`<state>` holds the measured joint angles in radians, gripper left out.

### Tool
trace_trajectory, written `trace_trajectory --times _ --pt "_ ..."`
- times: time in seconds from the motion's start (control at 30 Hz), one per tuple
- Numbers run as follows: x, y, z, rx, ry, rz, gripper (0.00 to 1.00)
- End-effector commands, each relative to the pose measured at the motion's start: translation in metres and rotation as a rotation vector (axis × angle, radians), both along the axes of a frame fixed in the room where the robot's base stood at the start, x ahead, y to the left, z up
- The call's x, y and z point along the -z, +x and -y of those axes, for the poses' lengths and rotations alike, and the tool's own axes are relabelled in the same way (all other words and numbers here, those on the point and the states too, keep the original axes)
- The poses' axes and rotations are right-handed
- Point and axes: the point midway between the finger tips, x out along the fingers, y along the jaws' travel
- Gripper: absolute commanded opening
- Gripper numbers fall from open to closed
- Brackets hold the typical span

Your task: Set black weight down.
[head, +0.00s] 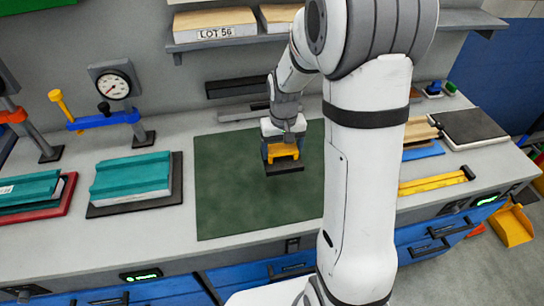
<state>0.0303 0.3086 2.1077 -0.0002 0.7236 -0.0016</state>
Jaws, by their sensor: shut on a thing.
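The black weight (284,168) is a dark flat block under a yellow part that looks like its handle (283,151). My gripper (282,143) is shut on it, with the fingers largely hidden by the wrist and the yellow part. The weight is over the dark green mat (228,190), in the mat's upper right middle. I cannot tell whether its underside touches the mat or hangs just above it.
Teal blocks on a dark plate (178,190) stand left of the mat. A dial gauge (114,87) stands behind them. Right of the mat are a yellow bar (432,186), a blue sheet (424,151) and a dark panel (468,126). The mat's left and front are clear.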

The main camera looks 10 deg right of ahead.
Motion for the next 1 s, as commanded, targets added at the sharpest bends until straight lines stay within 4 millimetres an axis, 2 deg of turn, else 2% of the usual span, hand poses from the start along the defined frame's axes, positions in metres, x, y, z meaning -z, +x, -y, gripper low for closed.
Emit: trace_trajectory --times 0.3,0.53,0.8,1.0 --pt "0.044 0.000 -0.007 -0.018 0.000 -0.001 0.07" --pt "0.059 0.000 -0.009 -0.023 0.000 -0.001 0.07" --pt "0.089 0.000 -0.010 -0.024 0.000 -0.001 0.07" --pt "0.094 0.001 -0.010 -0.025 0.000 0.002 0.07"
